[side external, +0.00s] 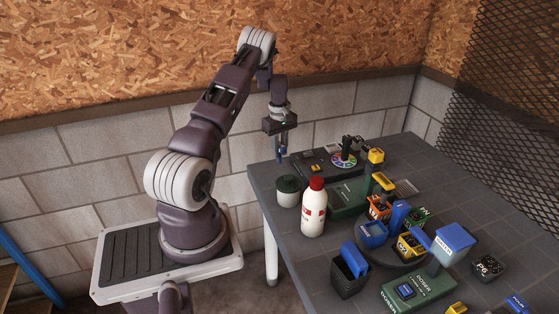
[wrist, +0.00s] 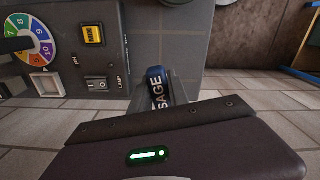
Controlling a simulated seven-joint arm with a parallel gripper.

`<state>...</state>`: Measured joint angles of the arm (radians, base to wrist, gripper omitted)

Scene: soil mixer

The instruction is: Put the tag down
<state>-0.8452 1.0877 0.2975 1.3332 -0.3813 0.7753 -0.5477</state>
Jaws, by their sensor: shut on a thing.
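The tag (wrist: 155,88) is dark blue with white lettering that reads "SAGE", seen in the wrist view. My gripper (wrist: 170,92) is shut on it, and the gripper body hides its lower end. In the side external view, my gripper (side external: 281,150) points down above the table's far left edge. The tag shows there only as a small blue piece between the fingers, apart from the tabletop.
A control panel (wrist: 68,55) with a coloured dial (wrist: 28,40) lies beside the gripper. Bins and dosers crowd the table's right half. Bare tabletop (side external: 266,180) shows near the left edge.

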